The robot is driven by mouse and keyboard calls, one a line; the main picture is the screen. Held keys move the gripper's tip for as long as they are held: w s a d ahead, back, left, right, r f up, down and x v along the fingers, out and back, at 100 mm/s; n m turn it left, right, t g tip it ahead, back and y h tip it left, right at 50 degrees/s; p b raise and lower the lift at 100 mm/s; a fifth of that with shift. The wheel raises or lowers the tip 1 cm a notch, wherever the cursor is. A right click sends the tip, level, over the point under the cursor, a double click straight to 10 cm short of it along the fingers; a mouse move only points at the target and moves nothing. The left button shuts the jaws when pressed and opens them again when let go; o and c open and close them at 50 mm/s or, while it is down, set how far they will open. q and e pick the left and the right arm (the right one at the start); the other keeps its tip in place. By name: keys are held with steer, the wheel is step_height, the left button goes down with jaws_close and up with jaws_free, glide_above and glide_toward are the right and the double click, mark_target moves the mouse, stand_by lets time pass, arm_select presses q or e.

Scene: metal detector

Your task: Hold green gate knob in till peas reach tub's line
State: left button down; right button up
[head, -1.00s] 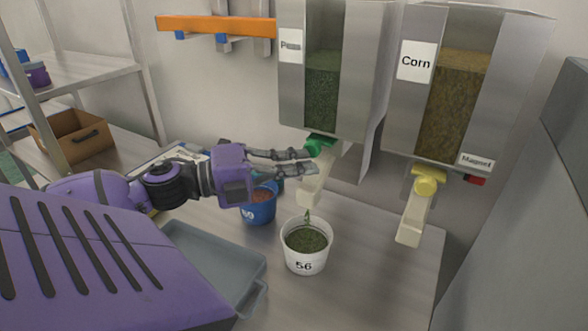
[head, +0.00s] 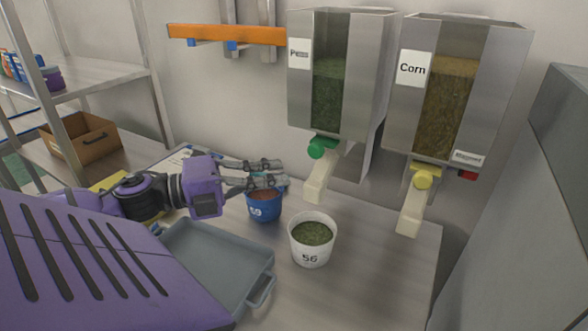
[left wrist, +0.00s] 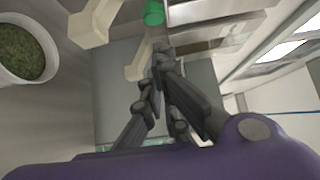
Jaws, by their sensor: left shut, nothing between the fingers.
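The green gate knob (head: 320,147) sits under the Peas hopper (head: 330,95), above a cream spout (head: 320,182). It also shows in the left wrist view (left wrist: 154,13). The white tub (head: 313,250) marked 56 stands on the table below and holds green peas (head: 312,232). Its fill line cannot be made out. No stream falls from the spout. My left gripper (head: 284,176) is shut and empty, left of the knob and apart from it, above the blue tub. Its fingers (left wrist: 160,75) show close together in the left wrist view. My right gripper is not in view.
A blue tub (head: 265,207) with brownish contents stands left of the white tub. A grey tray (head: 205,285) lies at front left. The Corn hopper (head: 442,100) with yellow knob (head: 423,181) is on the right. Bare table lies right of the white tub.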

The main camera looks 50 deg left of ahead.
arm_select(q)
steer(key=v, duration=0.4)
steer(key=shift+s+a+f, duration=0.1)
steer(key=shift+s+a, duration=0.15)
steer(key=shift+a, duration=0.1)
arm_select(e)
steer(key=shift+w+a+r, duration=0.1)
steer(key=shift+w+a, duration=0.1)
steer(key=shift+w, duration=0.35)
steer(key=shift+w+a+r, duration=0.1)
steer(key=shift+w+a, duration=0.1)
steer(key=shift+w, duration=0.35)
